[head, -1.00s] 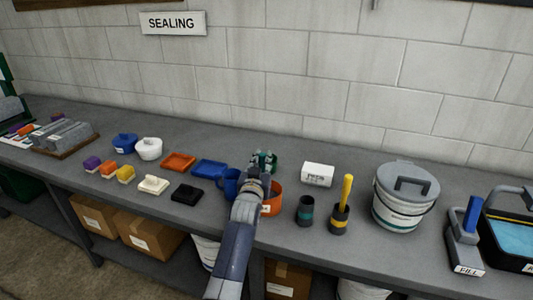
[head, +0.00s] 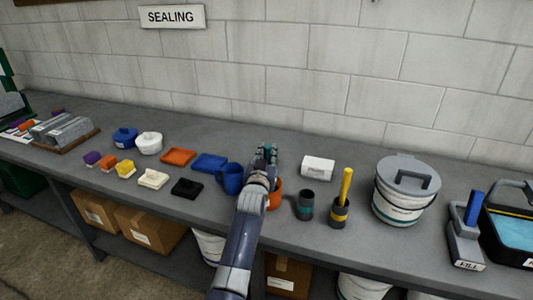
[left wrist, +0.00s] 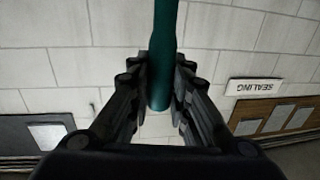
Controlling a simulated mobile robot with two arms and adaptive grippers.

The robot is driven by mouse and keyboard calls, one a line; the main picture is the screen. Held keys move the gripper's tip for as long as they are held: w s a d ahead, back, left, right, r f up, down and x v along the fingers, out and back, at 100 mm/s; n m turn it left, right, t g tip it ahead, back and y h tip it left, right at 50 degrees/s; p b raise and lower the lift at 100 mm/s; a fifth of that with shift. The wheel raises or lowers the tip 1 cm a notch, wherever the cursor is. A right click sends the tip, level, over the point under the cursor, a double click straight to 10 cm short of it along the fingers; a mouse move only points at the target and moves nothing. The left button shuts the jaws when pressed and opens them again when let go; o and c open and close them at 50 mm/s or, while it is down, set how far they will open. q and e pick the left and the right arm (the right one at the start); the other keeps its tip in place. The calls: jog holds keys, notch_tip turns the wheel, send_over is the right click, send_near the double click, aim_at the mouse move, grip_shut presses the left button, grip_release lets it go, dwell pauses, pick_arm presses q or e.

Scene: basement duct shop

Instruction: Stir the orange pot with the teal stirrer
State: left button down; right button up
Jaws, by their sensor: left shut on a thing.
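The orange pot (head: 277,196) stands on the grey bench, mostly hidden behind my left arm and gripper. My left gripper (head: 267,154) is above and at the pot in the head view. In the left wrist view, its fingers (left wrist: 159,95) are shut on the teal stirrer (left wrist: 165,40), whose handle runs between them. The stirrer's lower end is hidden, so I cannot tell how far it is inside the pot. A blue mug (head: 230,177) stands just left of the pot. My right gripper is not in view.
A lidded bucket (head: 403,195) stands farther right. Orange and blue trays (head: 178,157) lie to the left.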

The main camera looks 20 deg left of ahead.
pick_arm(q)
jog(key=shift+s+a+r, duration=0.1)
jog(key=shift+a, duration=0.1)
jog(key=shift+r, duration=0.15)
jog(key=shift+d+r+p, duration=0.1)
jog(key=shift+r+p, duration=0.8)
notch_tip(320, 180, up, 5)
jog(key=p, duration=0.4)
jog(key=shift+f, duration=0.15)
jog(key=shift+r+p, duration=0.55)
jog(key=shift+r, duration=0.2)
notch_tip(320, 180, up, 5)
jog(key=p, duration=0.4)
